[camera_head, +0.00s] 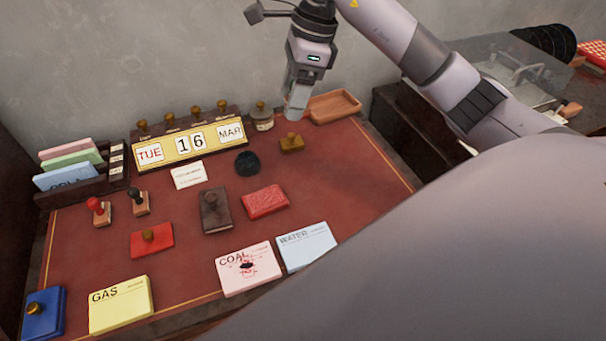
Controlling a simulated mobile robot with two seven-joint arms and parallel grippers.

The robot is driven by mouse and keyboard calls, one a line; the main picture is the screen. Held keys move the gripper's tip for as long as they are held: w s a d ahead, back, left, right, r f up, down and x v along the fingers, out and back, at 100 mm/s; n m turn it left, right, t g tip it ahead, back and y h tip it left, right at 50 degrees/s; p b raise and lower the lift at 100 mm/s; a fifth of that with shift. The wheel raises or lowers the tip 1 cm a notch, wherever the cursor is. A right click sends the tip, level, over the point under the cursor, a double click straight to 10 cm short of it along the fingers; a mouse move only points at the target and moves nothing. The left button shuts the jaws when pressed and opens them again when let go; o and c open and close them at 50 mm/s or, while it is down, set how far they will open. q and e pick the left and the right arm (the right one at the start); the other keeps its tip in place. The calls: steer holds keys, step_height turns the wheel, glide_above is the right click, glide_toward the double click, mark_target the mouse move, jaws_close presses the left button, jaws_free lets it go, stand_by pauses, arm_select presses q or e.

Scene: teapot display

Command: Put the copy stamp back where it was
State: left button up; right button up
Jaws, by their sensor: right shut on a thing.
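My right gripper (295,108) is over the back of the desk, left of a wooden tray. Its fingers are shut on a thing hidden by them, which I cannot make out. Just below the fingertips is a small stamp with a brass knob (291,143); a gap shows between them. A red-handled stamp (99,210) and a black-handled stamp (138,201) stand at the left. I cannot read which is the copy stamp. The pink COAL card stack (235,284) bears red and black marks. My left gripper is not in view.
The calendar block (190,152) reads TUE 16 MAR. A jar (262,116) and the wooden tray (335,106) flank my gripper. A red pad (152,241), dark block (215,211), black round thing (247,163) and yellow GAS cards (120,306) are spread out. The desk's right side is clear.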

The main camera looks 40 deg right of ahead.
mark_target(291, 184)
step_height(291, 184, down, 20)
steer(key=shift+r, duration=0.15)
steer(key=shift+f, duration=0.25)
steer(key=o, duration=0.9)
steer(key=shift+c, duration=0.2)
steer(key=shift+d+r, duration=0.1)
steer(key=shift+r, duration=0.35)
steer(key=v, duration=1.1)
steer(key=shift+r, duration=0.3)
steer(key=shift+f, duration=0.1)
